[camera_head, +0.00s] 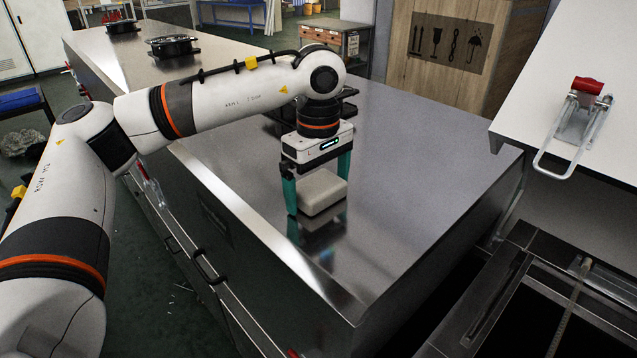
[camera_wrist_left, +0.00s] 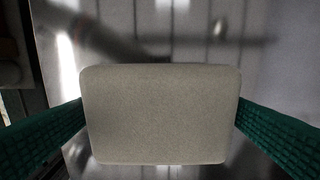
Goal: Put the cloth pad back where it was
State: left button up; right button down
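The cloth pad (camera_head: 322,192) is a pale beige, rounded block at the steel top of the dryer (camera_head: 410,150). My left gripper (camera_head: 318,188) points down over it, with one green finger on each side of the pad. In the left wrist view the pad (camera_wrist_left: 160,115) fills the middle, and both fingers meet its side edges with no visible gap, so the gripper looks shut on it. The pad's reflection shows just below it; I cannot tell whether it rests on the steel or hangs slightly above. My right gripper is not in view.
Dark round fittings (camera_head: 173,46) stand on the far part of the steel top, and a dark object is partly hidden behind my left wrist. A raised white panel with a red-handled latch (camera_head: 588,86) is at the right, above an open dark frame. The steel right of the pad is clear.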

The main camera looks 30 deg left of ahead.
aim_at(320, 184)
pick_arm(q)
jog(key=shift+r, duration=0.1)
notch_tip(320, 184, up, 7)
jog(key=shift+d+r+b, duration=0.1)
jog(key=shift+b, duration=0.9)
notch_tip(320, 184, up, 5)
jog(key=shift+f, duration=0.1)
